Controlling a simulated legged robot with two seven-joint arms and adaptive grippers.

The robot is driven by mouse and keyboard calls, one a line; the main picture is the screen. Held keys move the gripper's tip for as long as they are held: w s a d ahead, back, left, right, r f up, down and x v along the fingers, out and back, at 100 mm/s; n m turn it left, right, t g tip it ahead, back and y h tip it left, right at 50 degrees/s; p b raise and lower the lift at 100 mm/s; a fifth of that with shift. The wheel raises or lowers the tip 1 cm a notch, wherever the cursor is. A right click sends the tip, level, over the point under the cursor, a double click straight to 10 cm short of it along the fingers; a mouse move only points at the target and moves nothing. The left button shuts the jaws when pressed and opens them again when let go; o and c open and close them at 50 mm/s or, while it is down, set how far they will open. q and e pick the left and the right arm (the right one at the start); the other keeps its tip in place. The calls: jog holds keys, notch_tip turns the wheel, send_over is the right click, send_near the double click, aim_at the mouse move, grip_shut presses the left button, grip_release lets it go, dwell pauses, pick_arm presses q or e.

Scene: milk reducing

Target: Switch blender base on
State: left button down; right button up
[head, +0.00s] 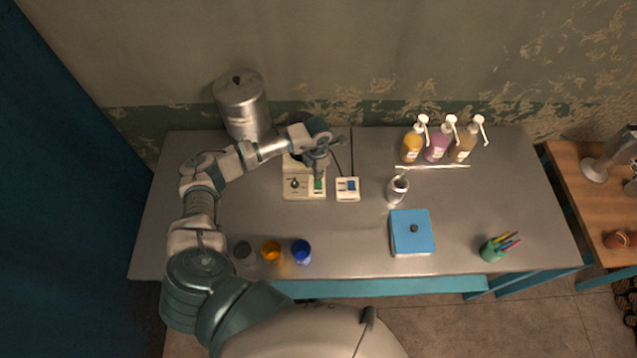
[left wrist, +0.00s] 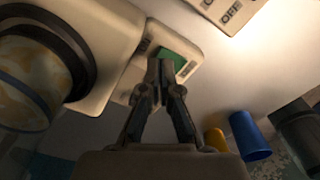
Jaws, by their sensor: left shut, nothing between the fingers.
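The cream blender base (head: 291,194) stands on the table left of centre, with a dark knob and a green switch (head: 318,184) on its front part. In the left wrist view the base (left wrist: 110,30) fills the upper left, and the green switch (left wrist: 181,61) lies just beyond my fingertips. My left gripper (head: 318,174) is shut and empty, pointing down at the switch; it also shows in the left wrist view (left wrist: 160,68). Its tips overlap the switch's edge in that view; I cannot tell whether they touch it. A dark-rimmed round part (left wrist: 30,85) shows at left. My right gripper is not in view.
A small cream switch box (head: 347,195) with a blue switch sits right of the base. A white cup (head: 398,190), a blue box (head: 412,232), pump bottles (head: 437,149), and cups, one blue (head: 301,252), stand around. A metal canister (head: 242,108) stands behind left.

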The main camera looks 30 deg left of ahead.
pick_arm(q)
jog(key=shift+f+b, duration=0.9)
jog(key=shift+f, duration=0.25)
dwell(0.6)
jog(key=shift+r+p, duration=2.25)
jog(key=shift+r, duration=1.35)
jog(key=shift+f, duration=0.15)
